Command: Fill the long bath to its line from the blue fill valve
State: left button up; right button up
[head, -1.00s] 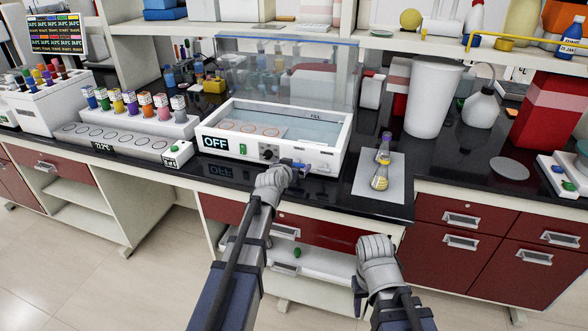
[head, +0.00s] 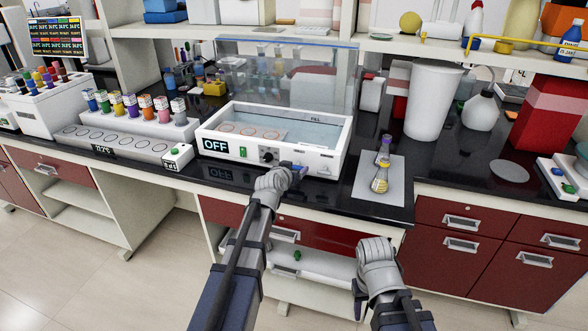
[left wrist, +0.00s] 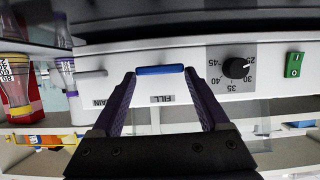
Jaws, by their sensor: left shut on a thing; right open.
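The long bath (head: 330,160) is a white open tank on the bench, with clear water (head: 300,128) inside and a FILL mark near the back rim. Its display reads OFF. The blue fill valve (left wrist: 160,70) is a small bar handle on the front panel, over the inverted FILL label in the left wrist view. My left gripper (left wrist: 160,78) has its two fingers at either end of the bar and is shut on it. It also shows in the head view (head: 294,169). My right gripper (head: 376,252) is open in front of the bench; its fingertips are mostly hidden.
A dial (left wrist: 236,68) and green switch (left wrist: 293,65) sit beside the valve, with the DRAIN label on its other side. A clear lid (head: 285,75) stands raised behind.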

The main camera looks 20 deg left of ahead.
pick_arm(q)
jog(key=shift+a+n+h, duration=0.2)
jog(key=shift+n+h, duration=0.5)
jog(key=shift+n, duration=0.3)
jog(key=o, duration=1.2)
jog(key=shift+o, duration=0.2)
jog(key=shift+s, duration=0.15)
jog(key=p+v, duration=0.2)
jog(key=v, duration=0.5)
jog(key=shift+s, duration=0.25)
jog(key=shift+r, duration=0.1)
